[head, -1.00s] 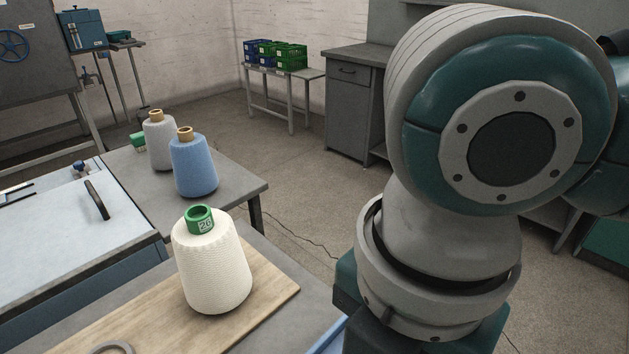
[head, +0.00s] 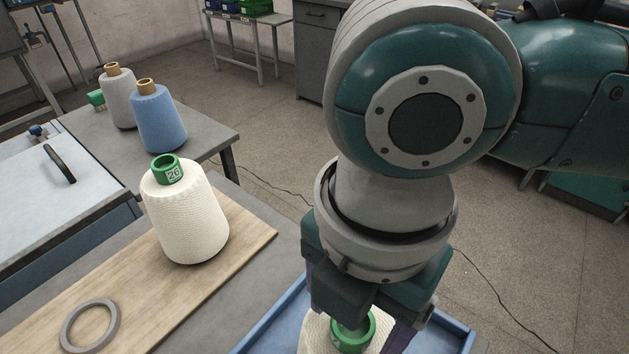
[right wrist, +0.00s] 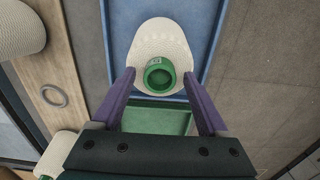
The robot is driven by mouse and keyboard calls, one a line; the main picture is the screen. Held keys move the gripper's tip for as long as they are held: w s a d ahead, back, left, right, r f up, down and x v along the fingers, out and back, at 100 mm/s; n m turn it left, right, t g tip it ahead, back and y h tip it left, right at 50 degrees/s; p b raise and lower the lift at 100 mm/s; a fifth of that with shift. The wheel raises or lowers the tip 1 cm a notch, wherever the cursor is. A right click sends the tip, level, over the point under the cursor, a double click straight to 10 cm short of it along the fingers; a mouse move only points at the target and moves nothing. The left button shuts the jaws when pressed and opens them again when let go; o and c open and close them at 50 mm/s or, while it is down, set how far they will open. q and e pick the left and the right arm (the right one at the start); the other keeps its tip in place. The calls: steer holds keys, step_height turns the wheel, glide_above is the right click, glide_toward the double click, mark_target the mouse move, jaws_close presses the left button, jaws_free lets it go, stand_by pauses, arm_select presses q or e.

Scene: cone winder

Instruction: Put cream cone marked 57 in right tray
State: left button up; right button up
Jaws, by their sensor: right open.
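A cream cone with a green tube top stands in a blue tray (head: 452,328), partly hidden by my right arm in the head view (head: 314,330). It also shows in the right wrist view (right wrist: 160,38), where the label on its tube is too small to read. My right gripper (right wrist: 158,75) is open, with its purple fingers on either side of this cone's near part; I cannot tell whether they touch it. Another cream cone (head: 187,222), marked 26, stands upright on the wooden board. My left gripper is not in view.
The wooden board (head: 245,236) also holds a grey ring (head: 90,326). A blue cone (head: 159,118) and a grey cone (head: 119,98) stand on the grey table behind. A green tray (right wrist: 155,120) adjoins the blue one. A cable crosses the floor.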

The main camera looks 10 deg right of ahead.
step_height(320, 180, up, 11)
steer(key=p, duration=0.1)
steer(key=s+a+m+y, duration=0.2)
steer(key=a+m+y, duration=0.2)
steer(key=a+m, duration=0.1)
steer(key=d+f+m+t, duration=0.1)
steer(key=d+f+m, duration=0.1)
steer(key=m, duration=0.2)
steer(key=s+d+f+m+t, duration=0.1)
steer(key=d+m, duration=0.1)
steer(key=m, duration=0.2)
steer(key=d+f+m+t, duration=0.1)
steer(key=d+f+m, duration=0.1)
steer(key=m, duration=0.3)
steer(key=shift+s+d+f+t+h, duration=0.15)
steer(key=shift+s+f+t+h, duration=0.15)
steer(key=shift+f, duration=0.05)
steer(key=s+d+f+m+h, duration=0.2)
steer(key=s+d+m+h, duration=0.1)
steer(key=d, duration=0.6)
steer(key=s+m, duration=0.1)
steer(key=m, duration=0.1)
steer(key=shift+s+f+m, duration=0.25)
steer(key=shift+f+m, duration=0.1)
steer(key=shift+m, duration=0.05)
steer(key=shift+d+r, duration=0.1)
step_height(320, 180, up, 38)
steer(key=p, duration=3.8)
